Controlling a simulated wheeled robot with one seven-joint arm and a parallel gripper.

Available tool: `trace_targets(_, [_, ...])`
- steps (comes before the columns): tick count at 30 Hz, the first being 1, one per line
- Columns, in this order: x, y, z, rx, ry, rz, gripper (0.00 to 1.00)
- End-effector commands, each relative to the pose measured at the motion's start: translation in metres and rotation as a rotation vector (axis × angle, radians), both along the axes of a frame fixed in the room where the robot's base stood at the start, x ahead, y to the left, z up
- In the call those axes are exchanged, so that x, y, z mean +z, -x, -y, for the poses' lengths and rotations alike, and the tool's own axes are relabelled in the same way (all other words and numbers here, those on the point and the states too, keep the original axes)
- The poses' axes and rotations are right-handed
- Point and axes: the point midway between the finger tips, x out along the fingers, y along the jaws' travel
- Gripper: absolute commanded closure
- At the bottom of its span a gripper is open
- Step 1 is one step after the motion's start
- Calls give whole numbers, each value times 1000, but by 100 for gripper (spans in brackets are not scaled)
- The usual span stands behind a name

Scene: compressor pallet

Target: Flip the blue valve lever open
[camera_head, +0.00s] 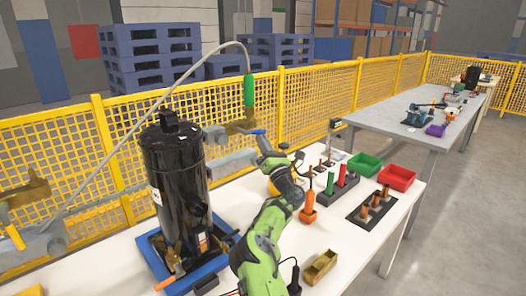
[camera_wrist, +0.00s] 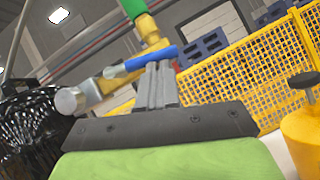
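The blue valve lever (camera_head: 250,132) sits on a brass valve (camera_head: 240,127) below a green hose fitting (camera_head: 248,90), beside the black compressor (camera_head: 175,185). In the wrist view the blue lever (camera_wrist: 135,65) runs slantwise across the brass valve body (camera_wrist: 105,80), with the green and yellow fitting (camera_wrist: 148,28) above. My gripper (camera_head: 263,138) is just right of the lever in the head view. In the wrist view my gripper's fingers (camera_wrist: 157,72) are together, with no object between them. Their tips overlap the lever's lower edge; I cannot tell whether they touch.
The compressor stands on a blue pallet (camera_head: 215,268) on the white table (camera_head: 345,236). A grey hose (camera_head: 120,150) arcs to the green fitting. Screwdrivers (camera_head: 309,207), a green bin (camera_head: 364,164) and a red bin (camera_head: 397,177) stand right of my arm. A yellow fence (camera_head: 305,105) runs behind.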

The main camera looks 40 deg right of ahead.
Motion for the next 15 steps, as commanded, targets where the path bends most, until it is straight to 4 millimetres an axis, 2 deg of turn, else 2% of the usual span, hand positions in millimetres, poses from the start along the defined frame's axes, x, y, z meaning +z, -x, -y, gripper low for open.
trace_targets(15, [12,-1,6,-1,-4,0,100])
